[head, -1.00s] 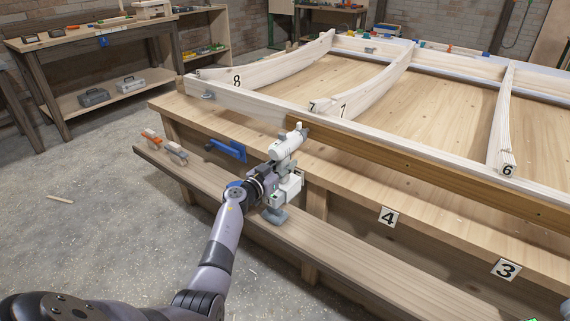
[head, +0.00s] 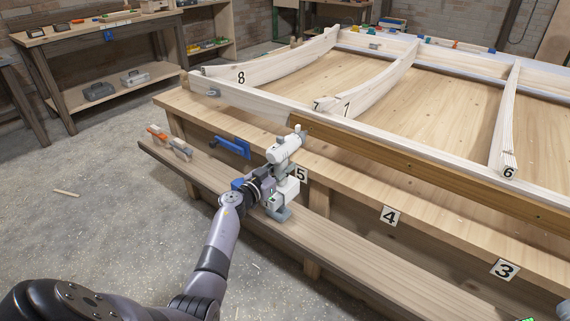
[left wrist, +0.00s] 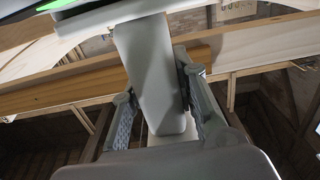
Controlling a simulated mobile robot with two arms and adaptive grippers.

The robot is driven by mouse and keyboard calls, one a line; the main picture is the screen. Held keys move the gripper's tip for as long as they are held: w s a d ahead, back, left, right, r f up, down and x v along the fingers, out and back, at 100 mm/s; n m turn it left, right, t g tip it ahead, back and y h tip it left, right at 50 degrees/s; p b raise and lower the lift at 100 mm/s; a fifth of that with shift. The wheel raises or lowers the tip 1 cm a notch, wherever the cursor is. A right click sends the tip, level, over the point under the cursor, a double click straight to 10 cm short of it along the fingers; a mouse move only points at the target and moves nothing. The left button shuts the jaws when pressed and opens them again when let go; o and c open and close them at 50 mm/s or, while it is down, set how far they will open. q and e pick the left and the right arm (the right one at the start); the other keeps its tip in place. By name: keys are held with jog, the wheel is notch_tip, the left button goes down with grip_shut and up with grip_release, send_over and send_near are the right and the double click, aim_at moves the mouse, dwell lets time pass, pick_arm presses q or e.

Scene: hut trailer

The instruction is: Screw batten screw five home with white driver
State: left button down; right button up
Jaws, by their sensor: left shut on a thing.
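The white driver (head: 283,150) is in my left gripper (head: 272,190), which is shut on its handle. The driver is held upright in front of the bench's near edge, beside the number 5 label (head: 301,175). Its nose points toward the brown batten (head: 400,160) along the frame's near rail. In the left wrist view the driver's handle (left wrist: 150,75) stands between the two fingers (left wrist: 160,110). I cannot make out screw five, or whether the driver's tip touches anything.
The white frame with curved ribs (head: 375,85) lies on the bench. A blue clamp (head: 232,147) is at the bench edge, left of the driver. Orange-and-grey items (head: 168,140) lie on the lower ledge (head: 350,255). Labels 4 (head: 390,216) and 3 (head: 505,269) mark the bench front.

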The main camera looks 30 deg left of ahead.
pick_arm(q)
jog(key=s+a, duration=0.3)
jog(key=a, duration=0.4)
jog(key=shift+s+a+r+p, duration=0.15)
jog(key=shift+s+a+p, duration=0.1)
jog(key=shift+p, duration=0.1)
pick_arm(e)
jog(key=shift+s+d, duration=0.25)
jog(key=shift+s, duration=0.85)
